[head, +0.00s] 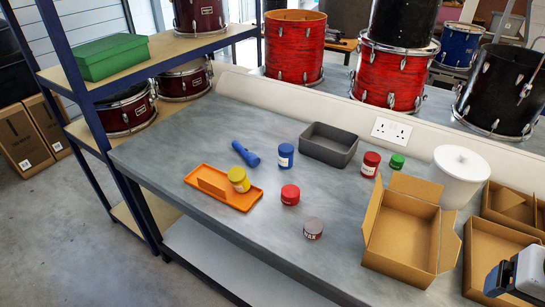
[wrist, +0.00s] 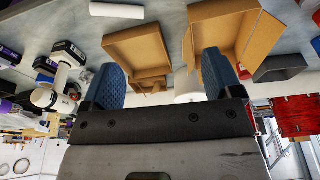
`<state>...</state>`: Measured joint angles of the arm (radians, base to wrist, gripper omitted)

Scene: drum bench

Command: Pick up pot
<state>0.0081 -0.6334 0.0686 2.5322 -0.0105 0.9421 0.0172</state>
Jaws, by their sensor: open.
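Several small lidded pots stand on the grey bench in the head view: a yellow pot (head: 238,179) on an orange tray (head: 239,205), a blue pot (head: 286,155), a red pot (head: 290,195), a grey-lidded pot (head: 312,228), another red pot (head: 371,164) and a green pot (head: 397,162). A larger white lidded pot (head: 459,178) stands at the back right. I cannot tell which one the task means. My gripper (wrist: 160,68) is open and empty, its blue fingers wide apart in the wrist view. In the head view it is at the bottom right, partly cut off, away from the small pots.
An open cardboard box (head: 401,237) stands between my gripper and the small pots; more boxes (head: 497,248) are at the right. A dark grey bin (head: 329,146) stands at the back. A blue cylindrical object (head: 245,153) lies near the orange tray. The bench's left end is clear.

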